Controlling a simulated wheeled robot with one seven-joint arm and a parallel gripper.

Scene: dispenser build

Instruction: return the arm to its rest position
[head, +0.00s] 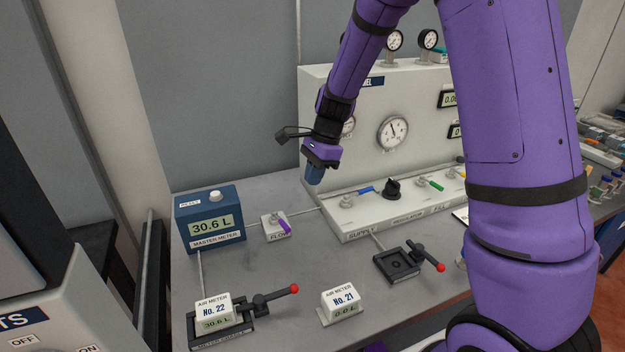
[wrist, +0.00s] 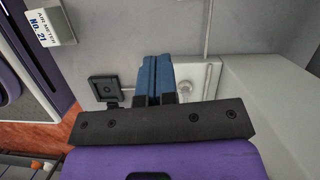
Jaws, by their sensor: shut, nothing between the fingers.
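My purple arm reaches over the bench from the right in the head view. My gripper (head: 315,175) points down above the bench, just in front of the white gauge panel (head: 320,90) and left of its middle. In the wrist view the blue fingers of my gripper (wrist: 155,75) are pressed together with nothing between them. The fingertips look clear of the bench and the valves.
The blue master meter (head: 208,222) reads 30.6 L at left. The flow valve (head: 275,225) has a purple handle. Air meter No. 22 (head: 214,312) sits in a red-knobbed clamp; No. 21 (head: 341,300) stands right of it. An empty clamp (head: 398,263) lies behind.

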